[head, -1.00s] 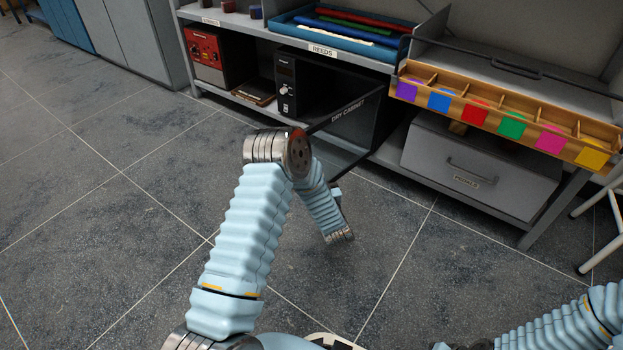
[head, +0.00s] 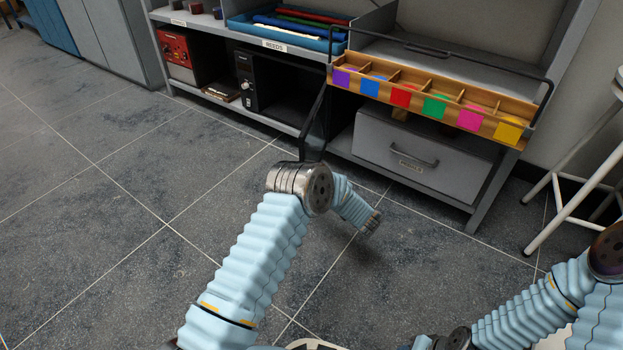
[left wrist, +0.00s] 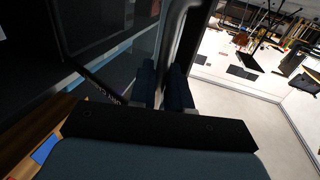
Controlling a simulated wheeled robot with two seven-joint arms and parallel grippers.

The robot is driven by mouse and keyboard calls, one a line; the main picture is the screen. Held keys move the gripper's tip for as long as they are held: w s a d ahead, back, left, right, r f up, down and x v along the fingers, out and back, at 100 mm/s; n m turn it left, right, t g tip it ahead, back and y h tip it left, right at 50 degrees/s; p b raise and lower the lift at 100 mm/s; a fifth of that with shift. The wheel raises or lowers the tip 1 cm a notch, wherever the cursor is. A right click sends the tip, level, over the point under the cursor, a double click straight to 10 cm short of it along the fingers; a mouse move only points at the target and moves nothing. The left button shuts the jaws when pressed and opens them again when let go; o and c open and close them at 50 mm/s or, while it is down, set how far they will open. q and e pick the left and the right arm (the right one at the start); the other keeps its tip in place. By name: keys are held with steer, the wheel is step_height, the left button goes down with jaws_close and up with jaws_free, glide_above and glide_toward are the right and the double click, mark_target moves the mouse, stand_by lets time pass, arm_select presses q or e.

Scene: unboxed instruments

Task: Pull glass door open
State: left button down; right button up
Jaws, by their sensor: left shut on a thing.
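The glass door (head: 314,125) of the dry cabinet stands swung outward in the head view, seen almost edge-on. Its dark pane (left wrist: 112,40) fills the upper left of the left wrist view, with part of its printed label showing. My left gripper (left wrist: 163,88) is shut on an upright grey bar at the door's free side; I cannot tell whether it is handle or frame. In the head view my left arm's elbow hides this gripper. The opened cabinet interior (head: 290,92) looks dark. My right gripper is not in view.
A black instrument (head: 247,80) and a red one (head: 176,55) stand left. A white stool (head: 575,185) is at right. Floor in front is clear.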

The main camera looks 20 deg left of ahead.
arm_select(q)
steer(key=shift+w, duration=0.1)
steer(key=c, duration=1.3)
jaws_free()
steer(key=shift+d, duration=0.1)
steer(key=p+v, duration=0.2)
steer(key=v, duration=1.1)
steer(key=shift+d, duration=0.3)
steer(key=shift+a, duration=0.1)
